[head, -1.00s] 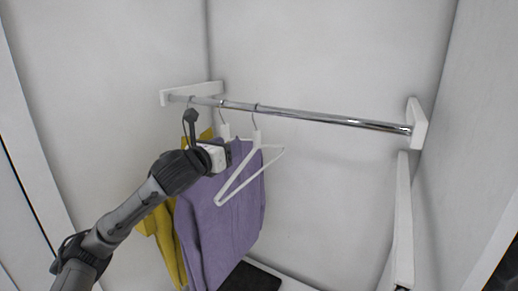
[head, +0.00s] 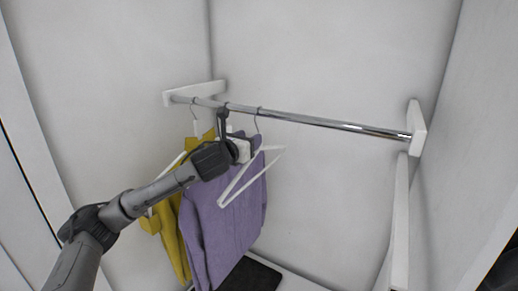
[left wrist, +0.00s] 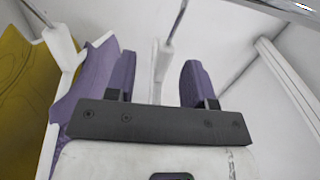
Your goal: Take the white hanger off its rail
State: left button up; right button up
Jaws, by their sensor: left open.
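The bare white hanger (head: 236,183) hangs by its thin hook from the chrome rail (head: 325,122), in front of the purple garment. My left gripper (head: 252,147) is at the hanger's upper part, just below the rail. In the left wrist view my left gripper (left wrist: 160,82) is open, and the white hanger's neck (left wrist: 162,62) stands between its two fingers. I cannot tell whether either finger touches it. The gripper hides part of the hanger's top in the head view. My right gripper is not in view.
A purple garment (head: 225,225) and a yellow garment (head: 168,240) hang to the left, close beside the hanger. White brackets hold the rail at the left (head: 190,92) and right (head: 417,128). The rail's right part is free. A dark flat item (head: 250,275) lies below.

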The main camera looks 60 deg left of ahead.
pick_arm(q)
jog(key=shift+w+a+r+p, duration=0.15)
jog(key=shift+w+r+p, duration=0.2)
jog(key=shift+w+p, duration=0.3)
jog(key=shift+w+a+f+p, duration=0.1)
jog(key=shift+w+a+p, duration=0.05)
jog(key=shift+w+p, duration=0.55)
jog(key=shift+p+x, duration=0.75)
jog(key=shift+x, duration=0.1)
jog(key=shift+w+a+f, duration=0.1)
jog(key=shift+w+f, duration=0.15)
jog(key=shift+w, duration=0.05)
jog(key=c, duration=0.4)
grip_shut()
